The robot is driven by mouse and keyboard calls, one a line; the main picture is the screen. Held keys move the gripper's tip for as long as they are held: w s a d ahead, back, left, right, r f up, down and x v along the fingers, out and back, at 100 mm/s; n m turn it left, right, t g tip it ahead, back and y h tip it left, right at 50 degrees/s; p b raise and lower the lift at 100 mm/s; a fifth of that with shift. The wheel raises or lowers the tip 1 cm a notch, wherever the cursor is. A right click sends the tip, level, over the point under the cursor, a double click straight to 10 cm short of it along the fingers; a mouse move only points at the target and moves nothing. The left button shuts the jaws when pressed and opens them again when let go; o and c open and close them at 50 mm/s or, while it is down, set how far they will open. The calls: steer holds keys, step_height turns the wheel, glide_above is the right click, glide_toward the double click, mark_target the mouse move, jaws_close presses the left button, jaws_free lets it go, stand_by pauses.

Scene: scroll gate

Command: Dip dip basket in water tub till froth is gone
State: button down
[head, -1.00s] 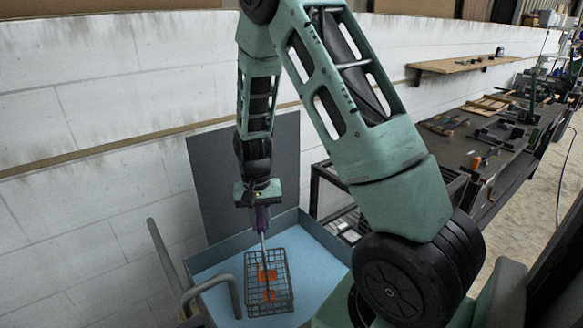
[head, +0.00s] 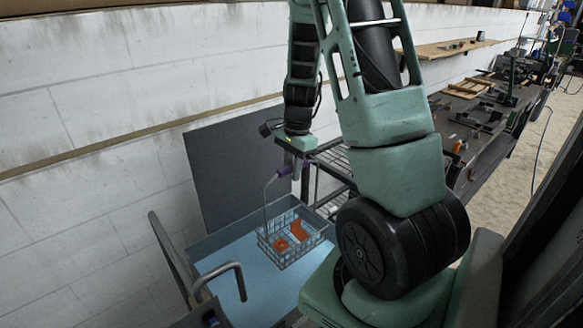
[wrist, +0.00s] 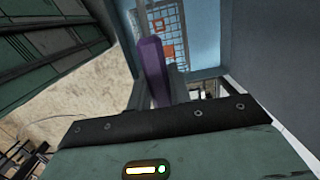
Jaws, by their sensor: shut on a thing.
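The dip basket (head: 268,242) is a wire basket with orange pieces inside and a tall bent handle ending in a purple grip (head: 284,171). My gripper (head: 291,167) is shut on that purple grip, which also shows in the wrist view (wrist: 152,72). The basket hangs roughly level over the back right part of the water tub (head: 210,246), which holds light blue water (head: 235,268). I cannot tell whether the basket's bottom touches the water. I see no clear froth on the visible water. In the wrist view, the basket (wrist: 172,18) is partly hidden behind the grip.
A dark upright panel (head: 235,165) stands behind the tub, near the white block wall (head: 90,130). A bent grey rail (head: 222,270) rises at the tub's left front. A dark rack (head: 335,165) and a cluttered workbench (head: 470,135) are to the right.

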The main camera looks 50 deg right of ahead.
mark_target(293, 240)
steer(key=shift+f+b, duration=11)
steer(key=shift+f, duration=3.8)
